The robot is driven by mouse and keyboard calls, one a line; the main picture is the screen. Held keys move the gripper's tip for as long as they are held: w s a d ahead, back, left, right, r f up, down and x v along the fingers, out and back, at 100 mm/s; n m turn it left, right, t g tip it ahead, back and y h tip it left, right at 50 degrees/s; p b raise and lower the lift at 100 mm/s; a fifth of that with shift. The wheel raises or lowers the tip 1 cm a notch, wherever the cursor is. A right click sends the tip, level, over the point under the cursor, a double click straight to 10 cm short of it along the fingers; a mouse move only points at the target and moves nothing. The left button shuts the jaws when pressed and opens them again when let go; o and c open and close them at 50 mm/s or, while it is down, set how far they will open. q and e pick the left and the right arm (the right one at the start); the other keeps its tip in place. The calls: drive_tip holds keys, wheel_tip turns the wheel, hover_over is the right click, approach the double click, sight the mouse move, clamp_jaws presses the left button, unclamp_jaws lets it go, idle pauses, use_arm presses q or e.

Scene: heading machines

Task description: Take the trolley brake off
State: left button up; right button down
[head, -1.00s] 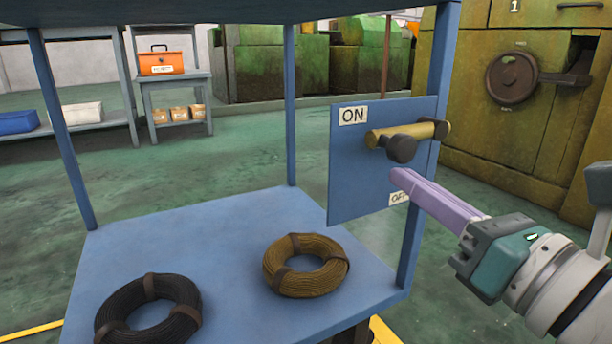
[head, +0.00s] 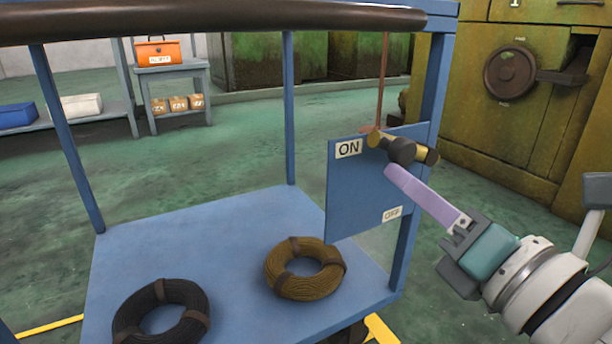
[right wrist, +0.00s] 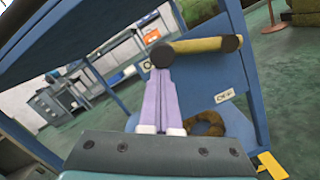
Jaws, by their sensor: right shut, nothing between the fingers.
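The trolley (head: 190,236) is blue, with corner posts and a lower deck. A blue panel (head: 352,208) on its right side carries an ON label (head: 348,149) at the top and an OFF label (head: 392,214) lower down. The brake lever (head: 427,155) is a brass-yellow bar with a dark round end, close to the ON level. My right gripper (head: 389,171) has its lilac fingers shut and empty, tips just below the dark end. In the right wrist view the fingertips (right wrist: 160,72) are right under the lever (right wrist: 205,45); contact cannot be told. My left gripper is out of view.
Two cable coils, one black (head: 160,316) and one brown (head: 304,270), lie on the deck. A dark handle bar (head: 220,18) crosses the trolley's top. A yellow-green machine (head: 470,110) stands behind at right. Green floor is open at left.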

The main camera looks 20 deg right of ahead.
drive_tip(key=d+r+m+p, duration=0.3)
drive_tip(key=r+m+p, duration=0.3)
drive_tip(key=p, duration=0.2)
drive_tip(key=shift+g+h+p, duration=0.3)
drive_tip(key=shift+p, duration=0.05)
drive_tip(key=shift+w+d+r, duration=0.1)
idle(0.3)
